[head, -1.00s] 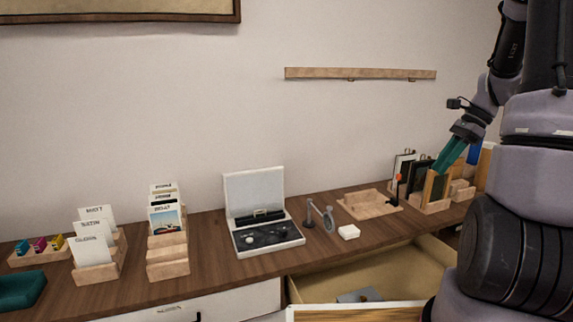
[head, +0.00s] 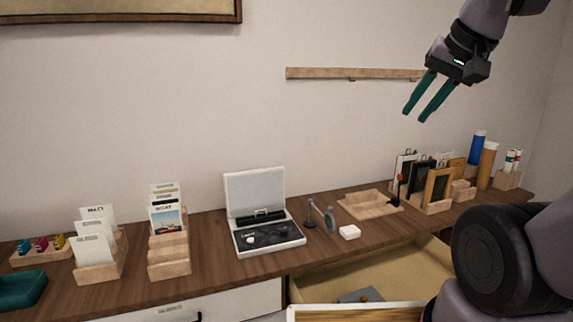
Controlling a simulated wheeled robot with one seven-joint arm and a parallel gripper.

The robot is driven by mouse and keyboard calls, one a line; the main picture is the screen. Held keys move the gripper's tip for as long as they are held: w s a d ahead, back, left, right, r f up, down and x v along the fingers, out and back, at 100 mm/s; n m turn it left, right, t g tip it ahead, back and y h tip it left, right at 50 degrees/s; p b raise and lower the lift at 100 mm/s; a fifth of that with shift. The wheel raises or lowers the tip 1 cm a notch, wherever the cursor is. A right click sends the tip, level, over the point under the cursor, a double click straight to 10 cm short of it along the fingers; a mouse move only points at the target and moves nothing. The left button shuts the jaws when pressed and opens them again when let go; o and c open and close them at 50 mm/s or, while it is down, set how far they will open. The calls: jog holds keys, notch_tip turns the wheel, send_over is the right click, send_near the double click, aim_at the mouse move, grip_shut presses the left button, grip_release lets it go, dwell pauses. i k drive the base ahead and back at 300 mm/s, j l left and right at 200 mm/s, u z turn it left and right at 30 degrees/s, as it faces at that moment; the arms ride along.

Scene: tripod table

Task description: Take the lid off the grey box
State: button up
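A grey box (head: 348,298) sits low inside the open drawer. Its flat grey top carries a small brownish knob (head: 367,293), and the drawer front hides its lower part. I cannot make out the seam between lid and box. My gripper (head: 416,113) is up in front of the wall, at the right, above the desk top.
The open drawer (head: 420,268) juts out below the desk top (head: 215,250). Above it stand a white block (head: 350,232), a small magnifier stand (head: 329,219) and a wooden tray (head: 370,208). Framed cards (head: 438,188) and tubes (head: 487,166) crowd the right. A wall rail (head: 350,73) is near my gripper.

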aim_at(370, 295)
jog(key=k+l+z, duration=0.35)
jog(key=l, duration=0.15)
jog(key=k, duration=0.55)
